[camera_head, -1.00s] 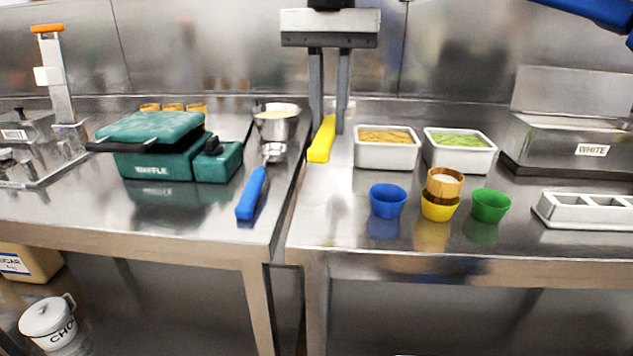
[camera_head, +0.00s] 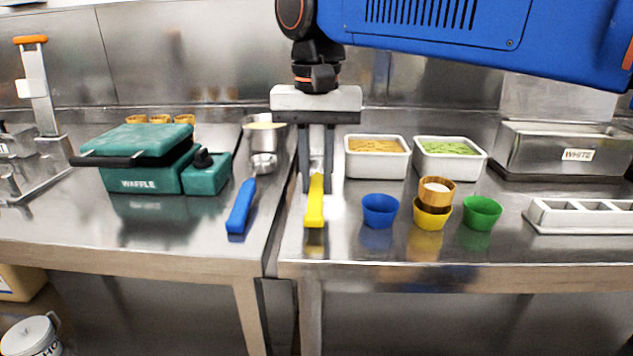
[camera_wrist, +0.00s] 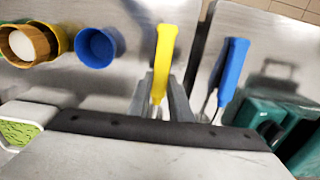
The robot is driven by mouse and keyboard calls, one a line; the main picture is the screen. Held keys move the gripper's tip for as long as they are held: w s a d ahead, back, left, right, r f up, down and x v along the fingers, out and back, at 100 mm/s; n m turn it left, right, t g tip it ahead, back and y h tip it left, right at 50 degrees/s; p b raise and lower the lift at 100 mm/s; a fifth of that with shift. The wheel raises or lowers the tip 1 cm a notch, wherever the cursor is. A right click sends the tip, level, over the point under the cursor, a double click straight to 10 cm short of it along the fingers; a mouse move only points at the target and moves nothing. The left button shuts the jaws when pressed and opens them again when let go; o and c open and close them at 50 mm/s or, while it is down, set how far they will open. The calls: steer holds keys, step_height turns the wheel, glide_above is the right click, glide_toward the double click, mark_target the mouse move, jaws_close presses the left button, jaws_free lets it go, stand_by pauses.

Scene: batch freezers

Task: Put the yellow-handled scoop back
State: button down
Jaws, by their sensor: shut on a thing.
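The yellow-handled scoop (camera_head: 315,205) is at the left end of the right counter, its yellow handle pointing toward the front edge. My gripper (camera_head: 317,188) reaches down from above with its fingers around the handle's far part, shut on it. In the wrist view the yellow handle (camera_wrist: 164,60) stands out between the fingers (camera_wrist: 164,105). The scoop's head is mostly hidden by my gripper. I cannot tell whether the scoop touches the counter.
A blue-handled scoop (camera_head: 241,206) lies left, beside a metal cup (camera_head: 265,135). A teal waffle maker (camera_head: 140,165) stands farther left. Blue (camera_head: 380,210), yellow (camera_head: 432,218) and green (camera_head: 482,212) cups stand right. White bins (camera_head: 377,168) sit behind them. A gap (camera_head: 277,235) separates the counters.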

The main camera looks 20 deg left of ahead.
steer(key=shift+f, duration=0.7)
steer(key=c, duration=1.6)
jaws_free()
steer(key=shift+f, duration=0.1)
step_height(320, 180, up, 12)
steer(key=shift+r, duration=0.15)
